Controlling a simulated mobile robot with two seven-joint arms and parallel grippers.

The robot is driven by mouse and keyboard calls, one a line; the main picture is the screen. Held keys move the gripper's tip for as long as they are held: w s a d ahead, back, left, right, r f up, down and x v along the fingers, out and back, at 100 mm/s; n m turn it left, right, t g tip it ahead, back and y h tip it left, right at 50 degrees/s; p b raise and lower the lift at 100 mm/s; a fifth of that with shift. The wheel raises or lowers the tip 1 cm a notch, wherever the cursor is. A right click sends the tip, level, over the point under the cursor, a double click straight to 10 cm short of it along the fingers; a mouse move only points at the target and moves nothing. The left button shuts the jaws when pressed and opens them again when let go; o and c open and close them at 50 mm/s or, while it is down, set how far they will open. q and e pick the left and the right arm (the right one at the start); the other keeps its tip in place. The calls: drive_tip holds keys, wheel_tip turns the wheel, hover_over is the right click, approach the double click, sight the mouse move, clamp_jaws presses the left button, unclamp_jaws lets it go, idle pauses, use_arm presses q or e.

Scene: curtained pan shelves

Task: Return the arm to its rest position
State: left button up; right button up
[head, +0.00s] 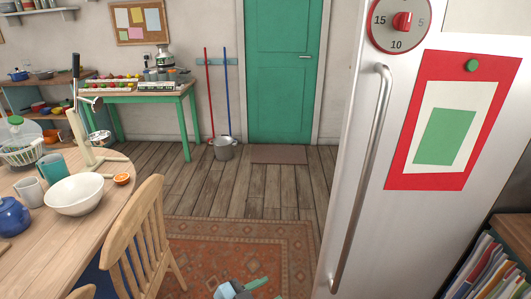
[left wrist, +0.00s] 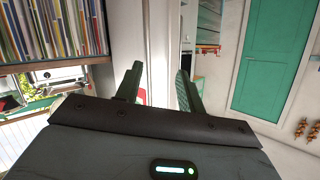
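My left gripper (left wrist: 160,69) shows in the left wrist view, with its two dark green fingers apart and nothing between them. It is open and empty. Behind the fingers is a pale upright surface, and I see no contact with it. In the head view no arm of mine can be clearly made out.
A white fridge (head: 345,150) with a long handle stands close at right, beside a shelf of folders (head: 485,265). A round table (head: 60,235) and a wooden chair (head: 145,235) are at left. The patterned rug (head: 235,240) and floor toward the green door (head: 283,70) are mostly clear.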

use_arm(q)
drive_tip(key=s+a+f+n+y, duration=0.25)
drive_tip(key=a+f, duration=0.25)
drive_tip(key=a, duration=0.3)
drive_tip(key=s+a+f+n+y, duration=0.1)
drive_tip(key=s+a+f+y, duration=0.1)
drive_tip(key=s+a+f, duration=0.35)
drive_tip(key=s+a+f+n+y, duration=0.1)
drive_tip(key=s+a+f+y, duration=0.15)
drive_tip(key=s+a, duration=0.55)
drive_tip(key=s+a+f+n+y, duration=0.15)
drive_tip(key=s+a+f, duration=0.3)
drive_tip(key=a, duration=0.65)
drive_tip(key=d+n, duration=0.4)
drive_tip(key=d, duration=0.8)
drive_tip(key=shift+s+r+n, duration=0.25)
drive_tip(key=shift+s+n, duration=0.05)
drive_tip(key=shift+s, duration=0.1)
